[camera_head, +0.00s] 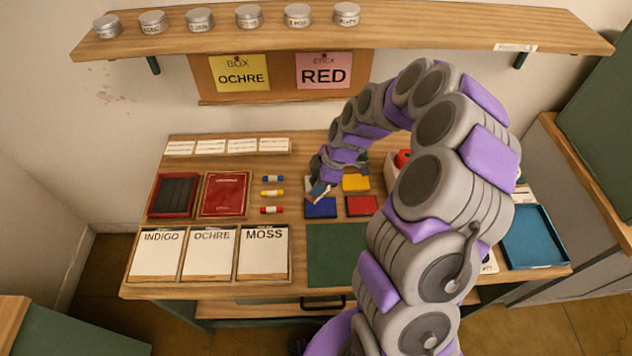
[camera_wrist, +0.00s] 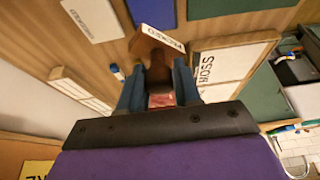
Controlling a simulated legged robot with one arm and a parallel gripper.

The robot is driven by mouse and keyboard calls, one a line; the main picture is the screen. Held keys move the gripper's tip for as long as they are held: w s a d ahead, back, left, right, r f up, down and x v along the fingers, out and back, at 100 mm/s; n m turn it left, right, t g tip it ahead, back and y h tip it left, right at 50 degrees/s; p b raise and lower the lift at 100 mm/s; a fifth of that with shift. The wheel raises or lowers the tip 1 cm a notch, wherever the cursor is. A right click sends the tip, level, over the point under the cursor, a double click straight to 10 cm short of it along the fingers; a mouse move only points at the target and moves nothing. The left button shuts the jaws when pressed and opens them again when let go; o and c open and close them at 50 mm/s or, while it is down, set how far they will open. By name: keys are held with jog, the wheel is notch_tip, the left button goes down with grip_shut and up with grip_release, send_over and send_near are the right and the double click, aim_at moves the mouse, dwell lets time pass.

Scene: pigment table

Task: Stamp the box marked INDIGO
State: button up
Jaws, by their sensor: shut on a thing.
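The box marked INDIGO (camera_head: 157,260) lies at the front left of the table, its white face bare apart from the name. Boxes marked OCHRE (camera_head: 209,262) and MOSS (camera_head: 263,262) lie to its right; MOSS also shows in the wrist view (camera_wrist: 222,66). My gripper (camera_head: 318,184) is above the ink pads, near the blue pad (camera_head: 321,209). In the wrist view my gripper (camera_wrist: 160,88) is shut on a brown wooden block (camera_wrist: 146,44) with a white lettered label, seemingly a stamp. Its stamping face is hidden.
A yellow pad (camera_head: 356,183) and red pad (camera_head: 362,206) lie beside the blue one. A dark green mat (camera_head: 336,250) lies in front. Above hang the OCHRE note (camera_head: 240,87) and RED note (camera_head: 323,86). A blue tray (camera_head: 533,238) is at right; my arm hides much of that side.

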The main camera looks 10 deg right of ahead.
aim_at(321, 196)
jog(key=f, duration=0.1)
jog(key=d+f, duration=0.1)
jog(key=f, duration=0.1)
jog(key=d+f, duration=0.1)
jog(key=shift+f, duration=0.25)
jog(key=shift+a+f, duration=0.1)
jog(key=shift+f, duration=0.15)
jog(key=shift+a+f, duration=0.35)
jog(key=shift+a, duration=0.25)
jog(key=shift+d, duration=0.6)
jog(key=shift+a+f, duration=0.1)
jog(key=shift+a, duration=0.4)
jog(key=shift+d+f, duration=0.1)
jog(key=shift+d, duration=0.05)
jog(key=shift+d+f+b, duration=0.15)
jog(key=shift+d+b, duration=0.1)
jog(key=shift+b, duration=0.05)
jog(key=shift+a, duration=0.25)
jog(key=shift+f+b, duration=0.15)
jog(key=shift+b, duration=0.3)
dwell(0.8)
